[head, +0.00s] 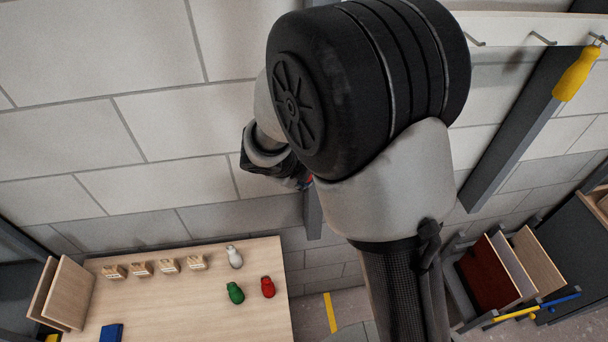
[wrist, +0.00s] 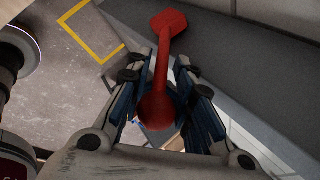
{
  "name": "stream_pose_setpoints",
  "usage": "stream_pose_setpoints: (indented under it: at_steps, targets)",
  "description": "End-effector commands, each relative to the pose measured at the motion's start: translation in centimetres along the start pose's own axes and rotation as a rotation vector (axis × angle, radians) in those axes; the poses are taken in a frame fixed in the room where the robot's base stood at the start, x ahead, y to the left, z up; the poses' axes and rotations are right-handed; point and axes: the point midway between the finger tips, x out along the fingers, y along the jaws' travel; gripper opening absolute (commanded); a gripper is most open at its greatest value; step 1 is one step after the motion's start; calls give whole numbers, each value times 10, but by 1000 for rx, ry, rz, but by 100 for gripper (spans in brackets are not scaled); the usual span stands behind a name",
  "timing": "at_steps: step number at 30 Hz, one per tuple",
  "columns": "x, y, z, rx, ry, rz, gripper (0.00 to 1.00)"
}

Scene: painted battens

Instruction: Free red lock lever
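The red lock lever (wrist: 160,72) shows in the wrist view, with a flat paddle end at the top and a round end lower down between my fingers. My gripper (wrist: 161,64) is open, with one finger on each side of the lever's shaft. Narrow gaps seem to show between the shaft and both fingers. In the head view my own arm hides most of the gripper and the lever; only a small red patch shows beside the dark gripper, near a grey upright post (head: 313,213).
A wooden table (head: 190,310) at lower left holds small wooden blocks (head: 141,268), green (head: 235,293), red (head: 268,287) and white (head: 234,257) pieces, and a blue block (head: 111,333). A yellow-handled tool (head: 577,74) hangs at upper right. Boards (head: 490,275) stand in a rack at right.

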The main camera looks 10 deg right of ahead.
Motion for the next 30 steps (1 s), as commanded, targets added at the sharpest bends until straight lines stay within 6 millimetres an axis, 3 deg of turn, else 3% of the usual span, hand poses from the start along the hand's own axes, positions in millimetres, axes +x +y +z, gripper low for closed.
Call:
stream_pose_setpoints:
  at_steps: [8,19,30]
  targets:
    - [0,0,0,0,0,0,42]
    - [-3,0,0,1,-1,-1,43]
    - [-54,0,1,2,-4,-1,43]
